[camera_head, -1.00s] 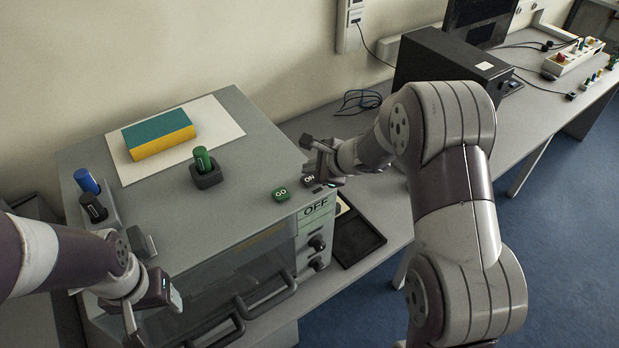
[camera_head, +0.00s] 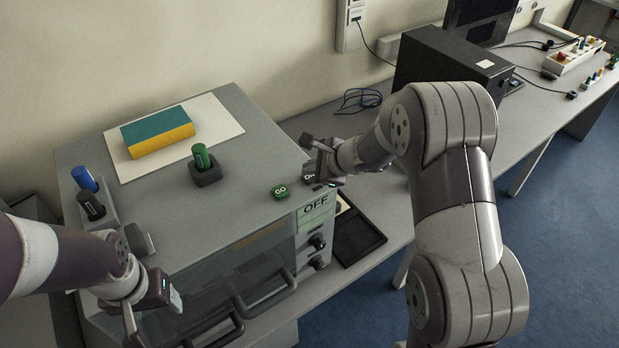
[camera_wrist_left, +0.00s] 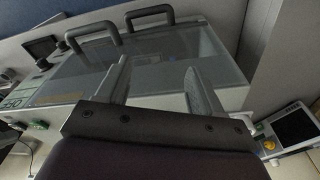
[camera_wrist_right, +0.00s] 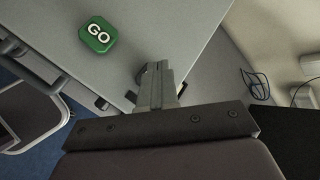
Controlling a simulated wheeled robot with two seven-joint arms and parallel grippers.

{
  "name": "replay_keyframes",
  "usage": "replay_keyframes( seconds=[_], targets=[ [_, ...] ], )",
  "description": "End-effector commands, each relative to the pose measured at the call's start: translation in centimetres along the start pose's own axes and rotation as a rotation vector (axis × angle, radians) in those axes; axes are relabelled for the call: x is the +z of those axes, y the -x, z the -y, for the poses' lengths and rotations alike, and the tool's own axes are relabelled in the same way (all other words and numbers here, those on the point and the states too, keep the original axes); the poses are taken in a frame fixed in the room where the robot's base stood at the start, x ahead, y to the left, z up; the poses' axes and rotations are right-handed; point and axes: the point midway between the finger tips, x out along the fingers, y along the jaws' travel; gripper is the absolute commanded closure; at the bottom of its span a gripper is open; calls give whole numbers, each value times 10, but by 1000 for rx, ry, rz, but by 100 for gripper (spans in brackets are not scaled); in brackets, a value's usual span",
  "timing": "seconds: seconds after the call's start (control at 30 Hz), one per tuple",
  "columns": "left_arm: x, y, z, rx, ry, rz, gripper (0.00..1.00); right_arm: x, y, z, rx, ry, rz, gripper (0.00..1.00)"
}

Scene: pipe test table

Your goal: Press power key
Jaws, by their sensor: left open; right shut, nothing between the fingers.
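The dark ON key (camera_head: 307,177) is at the right front corner of the grey machine's top (camera_head: 245,160), mostly covered by my right gripper (camera_head: 315,172). The right gripper is shut and empty, with its fingers at the key; I cannot tell whether they touch it. In the right wrist view the shut fingers (camera_wrist_right: 158,82) point at the machine's edge, and the ON key is hidden. A label reading OFF (camera_head: 315,208) is on the front panel. My left gripper (camera_wrist_left: 160,78) is open and empty in front of the machine's clear door (camera_wrist_left: 145,65).
A green GO key (camera_head: 281,191) sits just left of the ON key. A green marker in a holder (camera_head: 204,165), a yellow and teal sponge (camera_head: 158,135) and blue and black markers (camera_head: 88,190) stand on the top. A black computer case (camera_head: 450,75) is behind my right arm.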

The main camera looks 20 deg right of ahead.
Motion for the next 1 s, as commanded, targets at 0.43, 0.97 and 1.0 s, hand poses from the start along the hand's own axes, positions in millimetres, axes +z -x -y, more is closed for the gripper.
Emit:
replay_keyframes(
  seconds=[0.43, 0.97, 1.0],
  targets=[
    [0, -2, 0, 0, 0, 0, 33, -1, -1, -1, 0, 1, 0, 100],
    [1, -9, 0, 0, 0, 0, 33, -3, -5, -3, 0, 2, 0, 100],
    [1, -9, 0, 0, 0, 0, 33, -4, -5, -3, 0, 2, 0, 100]
  ],
)
